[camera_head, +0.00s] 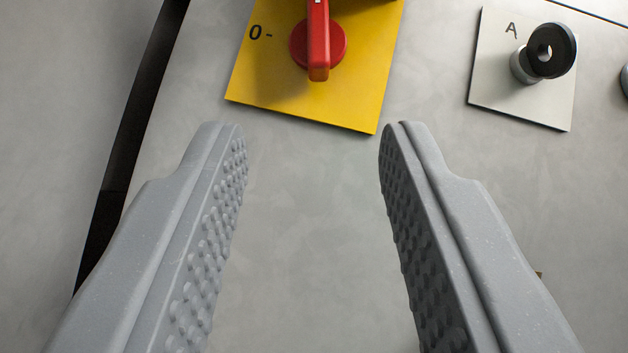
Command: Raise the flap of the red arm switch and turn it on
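My gripper (312,130) is open and empty, with its two grey fingers wide apart over the bare grey panel. A red rotary switch handle (318,45) on a yellow plate (290,98) is at the top of the view, between and beyond the fingertips. Its upper part is cut off by the picture edge. The plate has a "0" mark left of the handle. The fingertips show just below the plate and do not appear to touch it. No flap and no red arm switch that I can identify show in this view.
A light plate marked "A" (490,85) with a round black key-type switch (550,50) stands out at the upper right. A dark gap (130,150) runs down the left side of the grey panel (310,250). The panel between the fingers is clear.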

